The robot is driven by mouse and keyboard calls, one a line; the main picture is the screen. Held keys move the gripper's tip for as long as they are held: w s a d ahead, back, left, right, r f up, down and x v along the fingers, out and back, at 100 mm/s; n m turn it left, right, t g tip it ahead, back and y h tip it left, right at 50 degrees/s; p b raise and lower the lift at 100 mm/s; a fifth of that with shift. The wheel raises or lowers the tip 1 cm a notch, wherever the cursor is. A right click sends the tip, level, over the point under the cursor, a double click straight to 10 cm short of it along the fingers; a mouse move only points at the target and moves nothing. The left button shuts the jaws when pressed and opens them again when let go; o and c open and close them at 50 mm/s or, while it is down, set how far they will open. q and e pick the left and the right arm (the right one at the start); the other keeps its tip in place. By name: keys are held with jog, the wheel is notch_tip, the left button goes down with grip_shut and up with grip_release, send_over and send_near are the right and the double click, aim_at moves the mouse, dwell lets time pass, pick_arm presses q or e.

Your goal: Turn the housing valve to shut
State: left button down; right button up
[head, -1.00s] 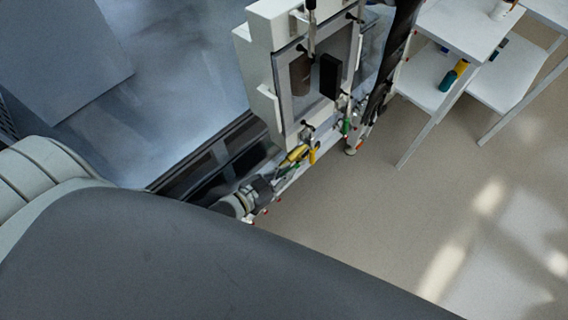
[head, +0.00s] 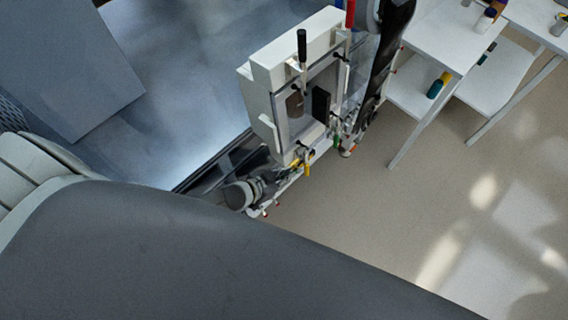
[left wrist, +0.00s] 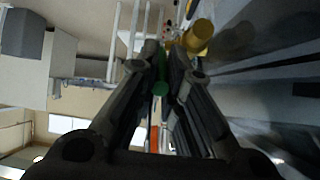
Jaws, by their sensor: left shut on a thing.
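The white housing (head: 262,92) with a framed clear window stands at the upper middle of the head view. Small yellow handles (head: 307,168) sit at its lower edge; which fitting is the housing valve I cannot tell for sure. My left gripper (head: 277,174) is low beside that edge, small and dark in the head view. In the left wrist view its fingers (left wrist: 164,58) are closed about a slim green handle (left wrist: 160,88). A yellow cylinder (left wrist: 197,36) is just right of the fingers. My right arm runs down at the housing's right; its gripper is too small and dark to read.
A white table (head: 440,38) with a lower shelf, holding bottles, is at the upper right. Open floor (head: 420,200) lies right of the housing. A grey-blue surface is to the left.

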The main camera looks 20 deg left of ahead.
pick_arm(q)
jog(key=shift+s+f, duration=0.1)
jog(key=shift+f, duration=0.05)
jog(key=c, duration=1.7)
grip_release()
jog(key=shift+c, duration=0.2)
jog(key=v, duration=1.2)
jog(key=shift+r, duration=0.2)
jog(key=shift+c, duration=0.5)
